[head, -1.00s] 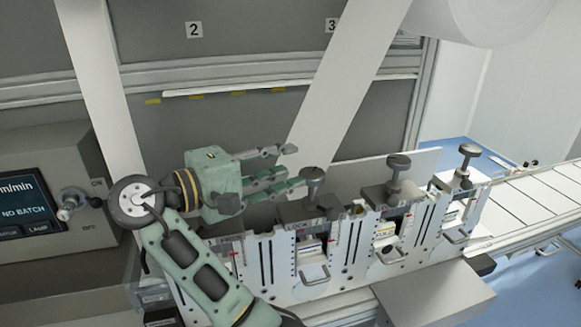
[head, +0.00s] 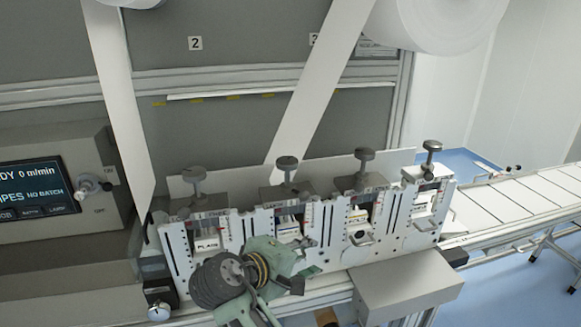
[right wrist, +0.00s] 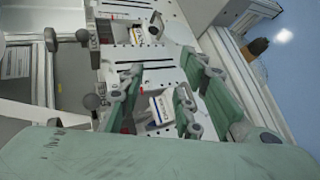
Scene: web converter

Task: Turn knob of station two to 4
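Several white stations stand in a row, each with a grey round knob on a post above it. The second station from the left (head: 318,228) has its knob (head: 287,163) upright on top; I cannot read its setting. My right gripper (head: 292,262) is low in front of that station, below its knob and apart from it. In the right wrist view the gripper (right wrist: 160,95) is open, its green fingers spread with no object held. A label cassette (right wrist: 162,108) shows beyond the gap between them. Two knobs show at the left there, one at the upper left (right wrist: 83,35). My left gripper is not in view.
The leftmost station's knob (head: 195,174) and the third's (head: 364,154) stand on either side. A control panel with a screen (head: 38,187) is at left. A white web (head: 318,85) hangs behind the stations. A grey box (head: 405,283) juts out in front at right.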

